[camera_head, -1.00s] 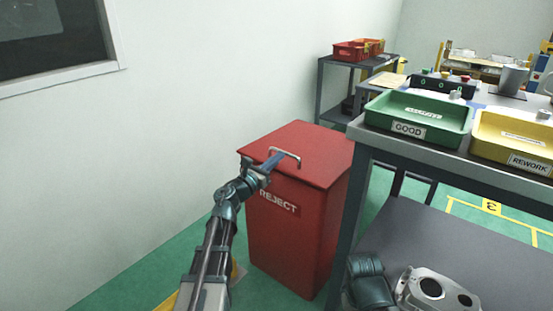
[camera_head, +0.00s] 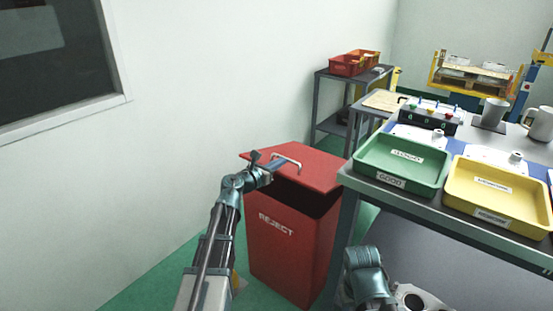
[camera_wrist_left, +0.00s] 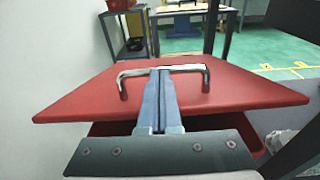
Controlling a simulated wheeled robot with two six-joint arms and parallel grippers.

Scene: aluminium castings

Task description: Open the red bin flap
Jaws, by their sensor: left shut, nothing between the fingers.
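The red bin (camera_head: 290,240), marked REJECT, stands on the floor beside the table. Its red flap (camera_head: 318,173) is tilted, with the near edge raised and a dark gap below it. The gap also shows in the left wrist view, under the flap (camera_wrist_left: 235,92). A metal bar handle (camera_head: 296,162) is on top of the flap. My left gripper (camera_head: 283,161) is shut with nothing between its fingers. In the left wrist view its tips meet the middle of the handle (camera_wrist_left: 187,67); I cannot tell exactly how they lie against the bar.
The table at right holds a green GOOD tray (camera_head: 370,170) and a yellow REWORK tray (camera_head: 453,205). Its leg is close to the bin's right side. A wall (camera_head: 170,150) is left of the bin.

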